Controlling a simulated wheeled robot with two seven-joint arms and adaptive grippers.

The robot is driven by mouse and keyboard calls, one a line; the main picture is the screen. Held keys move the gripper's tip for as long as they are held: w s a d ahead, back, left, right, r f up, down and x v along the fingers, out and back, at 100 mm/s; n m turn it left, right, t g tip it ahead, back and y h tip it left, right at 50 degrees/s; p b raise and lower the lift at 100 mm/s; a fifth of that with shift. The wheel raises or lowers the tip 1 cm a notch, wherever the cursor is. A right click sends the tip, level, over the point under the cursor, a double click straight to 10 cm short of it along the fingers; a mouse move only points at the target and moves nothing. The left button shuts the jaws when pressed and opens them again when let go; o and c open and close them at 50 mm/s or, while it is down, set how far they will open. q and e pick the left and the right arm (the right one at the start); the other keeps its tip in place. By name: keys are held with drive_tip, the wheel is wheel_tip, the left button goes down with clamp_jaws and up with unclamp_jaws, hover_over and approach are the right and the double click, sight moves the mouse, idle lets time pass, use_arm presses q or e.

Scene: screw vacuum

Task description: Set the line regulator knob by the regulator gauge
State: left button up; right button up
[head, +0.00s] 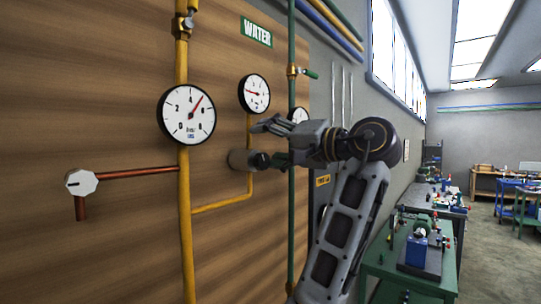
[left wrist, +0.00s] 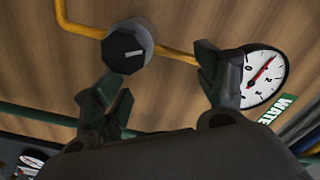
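The regulator (head: 240,160) is a grey cylinder with a dark knob on a yellow pipe. That gauge also shows in the left wrist view (left wrist: 268,80). My left gripper (head: 270,140) is open, close to the knob. In the left wrist view, its fingers stand wide apart and the knob lies beyond them, nearer the left finger. I cannot tell whether they touch.
A larger gauge (head: 187,115) sits on the yellow pipe to the left. A green vertical pipe (head: 291,215) runs behind my left arm. Workbenches (head: 400,275) stand at the right.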

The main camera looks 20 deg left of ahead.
use_arm(q)
wheel_tip(320, 180, up, 6)
drive_tip(key=s, duration=0.1)
drive_tip(key=shift+s+r, duration=0.15)
drive_tip(key=shift+s, duration=0.2)
idle(0.3)
drive_tip(key=shift+w, duration=0.2)
